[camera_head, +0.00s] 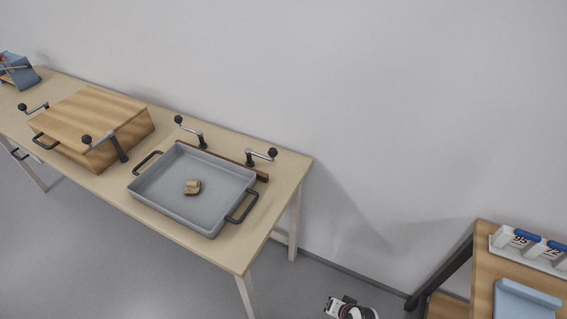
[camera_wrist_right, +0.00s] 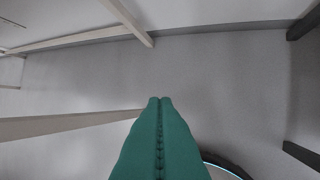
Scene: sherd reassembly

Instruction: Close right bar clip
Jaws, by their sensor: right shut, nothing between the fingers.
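The grey tray (camera_head: 165,207) lies on the long table, with a small tan sherd (camera_head: 192,187) in it. A brown bar (camera_head: 225,159) runs along the tray's back edge. The right bar clip (camera_head: 262,155) stands at the bar's right end, its lever and black knob pointing right. The left bar clip (camera_head: 191,132) has its lever pointing up and left. Whether either clip presses on the bar is too small to tell. My right gripper (camera_wrist_right: 160,100) has its green fingers together and empty, over the floor, away from the clip. My left gripper is not in view.
A wooden box (camera_head: 92,115) with crank-like levers stands left of the tray. A blue object (camera_head: 20,76) is at the table's far left. A side table (camera_head: 482,245) at right holds numbered white holders (camera_head: 503,237) and a blue tray (camera_head: 527,302).

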